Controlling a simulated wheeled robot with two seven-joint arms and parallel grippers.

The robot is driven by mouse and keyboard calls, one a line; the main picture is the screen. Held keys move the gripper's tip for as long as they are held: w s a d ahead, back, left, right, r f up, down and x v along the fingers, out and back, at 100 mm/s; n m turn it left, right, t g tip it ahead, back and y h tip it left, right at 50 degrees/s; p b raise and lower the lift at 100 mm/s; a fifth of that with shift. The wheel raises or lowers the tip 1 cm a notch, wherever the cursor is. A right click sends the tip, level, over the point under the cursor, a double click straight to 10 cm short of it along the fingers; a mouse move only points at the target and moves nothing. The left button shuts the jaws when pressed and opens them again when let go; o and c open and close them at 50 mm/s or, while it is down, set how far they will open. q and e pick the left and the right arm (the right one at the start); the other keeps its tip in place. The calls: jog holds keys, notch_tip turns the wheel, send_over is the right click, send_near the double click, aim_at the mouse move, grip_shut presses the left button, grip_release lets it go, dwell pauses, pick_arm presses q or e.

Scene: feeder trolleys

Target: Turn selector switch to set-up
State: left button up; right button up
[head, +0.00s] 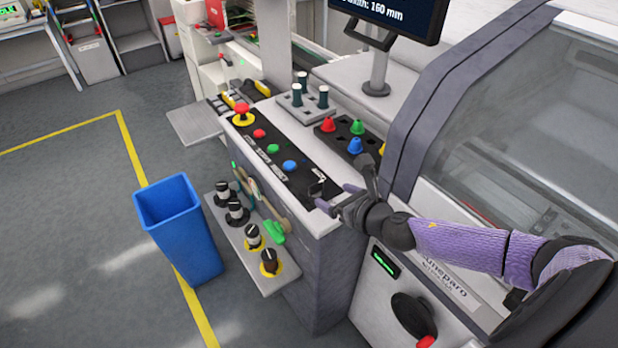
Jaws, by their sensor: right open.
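A sloped black control panel (268,158) runs along the machine's front. It carries a red emergency-stop button (242,109) on a yellow ring, then red, green and blue push buttons. The selector switch (316,188) appears to be the small dark knob at the panel's near right end, beside white markings. Its setting is too small to read. My right gripper (335,197) is open and empty, close to the knob on its right side. I cannot tell whether a finger touches it. My left gripper is not in view.
A black tray (338,140) with coloured cones and a monitor stand (377,75) are behind the panel. A shelf with several knobs (253,238) juts out below. A blue bin (182,222) stands on the floor at left. A clear hood (515,105) rises at right.

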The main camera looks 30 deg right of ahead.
aim_at(317, 187)
jog(key=b+x, duration=0.1)
jog(key=x, duration=0.6)
jog(key=shift+b, duration=0.3)
jog(key=shift+w+f, duration=0.15)
jog(key=shift+w, duration=0.3)
jog(key=shift+c, duration=0.6)
jog(key=c, duration=0.5)
grip_shut()
jog(key=shift+a, duration=0.1)
